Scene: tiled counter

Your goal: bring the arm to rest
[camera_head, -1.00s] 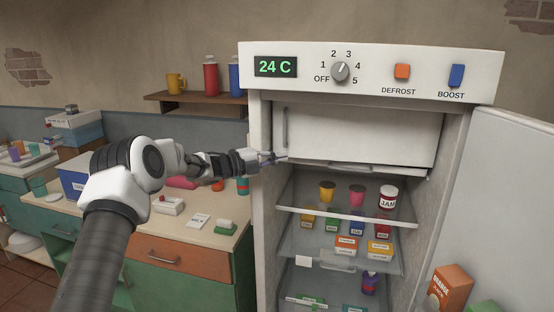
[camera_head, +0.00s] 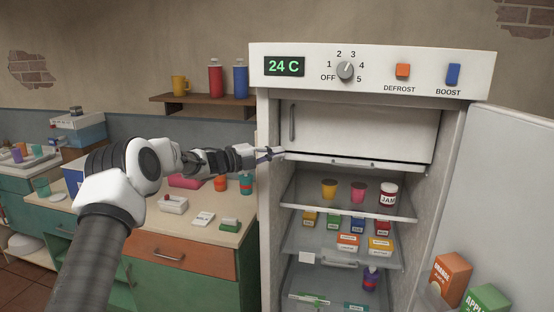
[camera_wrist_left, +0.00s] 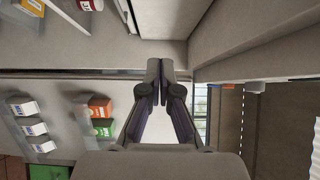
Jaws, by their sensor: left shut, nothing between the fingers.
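My left gripper (camera_head: 272,154) reaches in from the left in the head view. Its fingertips are near the left front edge of the open fridge, close to the lower left of the white freezer compartment door (camera_head: 362,130). In the left wrist view the two fingers (camera_wrist_left: 160,70) meet with nothing between them. The freezer door looks closed, with its vertical handle (camera_head: 292,122) on its left side. Whether the fingertips touch the fridge, I cannot tell. My right gripper is not in view.
The fridge door (camera_head: 505,190) stands open at the right, with cartons (camera_head: 451,279) in it. Shelves hold cups, a jam jar (camera_head: 388,195) and small boxes. The counter (camera_head: 185,230) at the left carries several small items. A shelf (camera_head: 205,106) with bottles hangs behind.

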